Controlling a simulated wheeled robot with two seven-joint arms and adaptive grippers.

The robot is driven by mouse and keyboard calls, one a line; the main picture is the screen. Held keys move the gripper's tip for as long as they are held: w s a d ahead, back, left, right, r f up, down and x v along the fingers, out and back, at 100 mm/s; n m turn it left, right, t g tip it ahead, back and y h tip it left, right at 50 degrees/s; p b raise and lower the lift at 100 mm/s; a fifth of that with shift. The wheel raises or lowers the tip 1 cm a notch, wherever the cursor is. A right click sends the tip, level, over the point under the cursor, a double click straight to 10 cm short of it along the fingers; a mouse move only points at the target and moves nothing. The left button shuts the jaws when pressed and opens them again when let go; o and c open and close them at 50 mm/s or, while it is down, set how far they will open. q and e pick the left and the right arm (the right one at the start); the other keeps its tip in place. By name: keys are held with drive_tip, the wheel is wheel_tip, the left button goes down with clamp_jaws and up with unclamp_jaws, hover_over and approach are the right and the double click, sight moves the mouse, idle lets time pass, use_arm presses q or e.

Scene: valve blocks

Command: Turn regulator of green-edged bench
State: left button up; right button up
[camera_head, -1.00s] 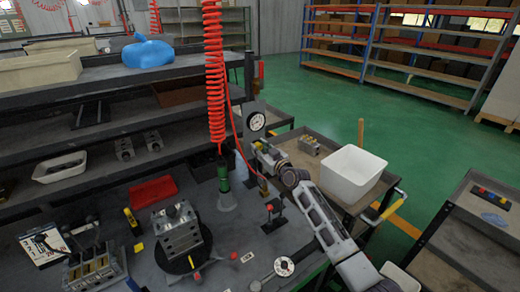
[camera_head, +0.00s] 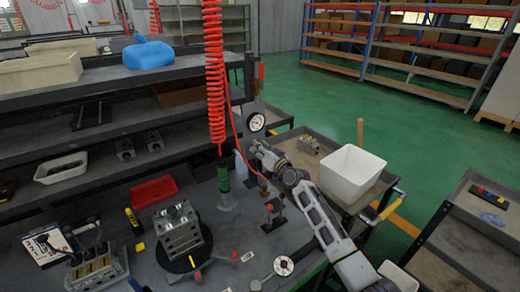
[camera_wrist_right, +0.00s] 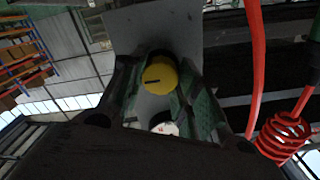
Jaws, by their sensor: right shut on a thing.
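The regulator shows in the right wrist view as a round yellow knob (camera_wrist_right: 160,76) with a dark line across it, in front of a grey plate. My right gripper (camera_wrist_right: 160,88) has one finger on each side of the knob and is shut on it. In the head view my right gripper (camera_head: 259,150) is at the bench's back right, just below a white round gauge (camera_head: 256,122). There the gripper hides the knob. The gauge needle is too small to read. The grey bench (camera_head: 235,262) shows no clear green edge. My left gripper is not in view.
A coiled red hose (camera_head: 214,85) hangs left of my right gripper, above a green-handled tool (camera_head: 223,178). A metal block (camera_head: 178,230) stands on a dark round plate. A white bin (camera_head: 351,172) sits on a cart at the right. A red tray (camera_head: 153,191) lies further left.

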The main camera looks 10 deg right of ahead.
idle(0.4)
drive_tip(key=o, duration=1)
drive_tip(key=shift+c, duration=0.2)
drive_tip(key=shift+o, duration=0.3)
drive_tip(key=shift+n, duration=0.4)
